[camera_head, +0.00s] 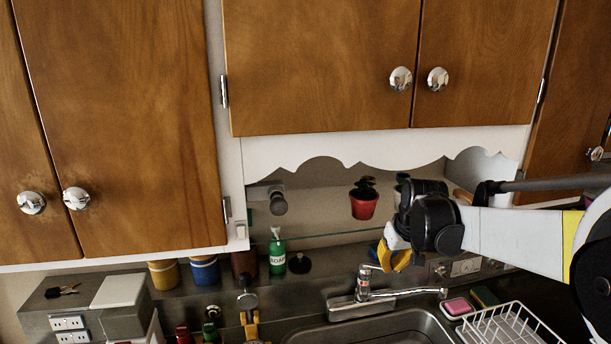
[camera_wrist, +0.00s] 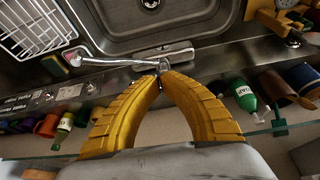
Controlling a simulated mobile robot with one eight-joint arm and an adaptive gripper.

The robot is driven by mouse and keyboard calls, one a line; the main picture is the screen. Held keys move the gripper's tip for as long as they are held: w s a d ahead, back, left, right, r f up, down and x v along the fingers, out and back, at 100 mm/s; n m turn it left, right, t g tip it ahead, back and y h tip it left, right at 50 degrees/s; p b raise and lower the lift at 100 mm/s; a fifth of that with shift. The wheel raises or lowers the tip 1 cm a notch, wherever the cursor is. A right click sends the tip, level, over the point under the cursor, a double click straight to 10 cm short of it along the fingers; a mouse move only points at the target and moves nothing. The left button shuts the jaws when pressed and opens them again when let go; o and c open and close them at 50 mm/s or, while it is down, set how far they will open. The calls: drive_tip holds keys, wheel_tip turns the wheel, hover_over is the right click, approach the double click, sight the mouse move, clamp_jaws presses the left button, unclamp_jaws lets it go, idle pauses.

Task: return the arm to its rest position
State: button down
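My gripper (camera_head: 394,260) hangs from my arm, which reaches in from the right in the head view. It is in front of the wall behind the sink, a little above the faucet (camera_head: 364,285). In the wrist view, my gripper's two yellow fingers (camera_wrist: 161,78) curve inward and their tips come together. Nothing shows between them. The faucet's base (camera_wrist: 165,64) appears just beyond the tips in that view, and I cannot judge the gap to it.
Wooden cabinets (camera_head: 330,60) hang above. A glass shelf edge (camera_wrist: 250,133) runs close to my fingers. A red plant pot (camera_head: 364,205), green soap bottle (camera_head: 277,252), sink (camera_head: 385,328) and white dish rack (camera_head: 510,325) are nearby.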

drive_tip(key=s+a+f+t+b, duration=0.1)
drive_tip(key=s+f+b, duration=0.4)
drive_tip(key=s, duration=0.4)
drive_tip(key=s+a+f+m+t+b, duration=0.1)
drive_tip(key=s+f+b, duration=0.4)
drive_tip(key=s, duration=0.5)
drive_tip(key=s+a+f+b, duration=0.1)
drive_tip(key=s+f+b, duration=0.4)
drive_tip(key=s, duration=0.4)
drive_tip(key=shift+s+a+f+m+t+b, duration=0.3)
drive_tip(key=shift+f+t+b, duration=0.05)
drive_tip(key=shift+t, duration=0.05)
drive_tip(key=shift+d, duration=0.1)
idle(3.5)
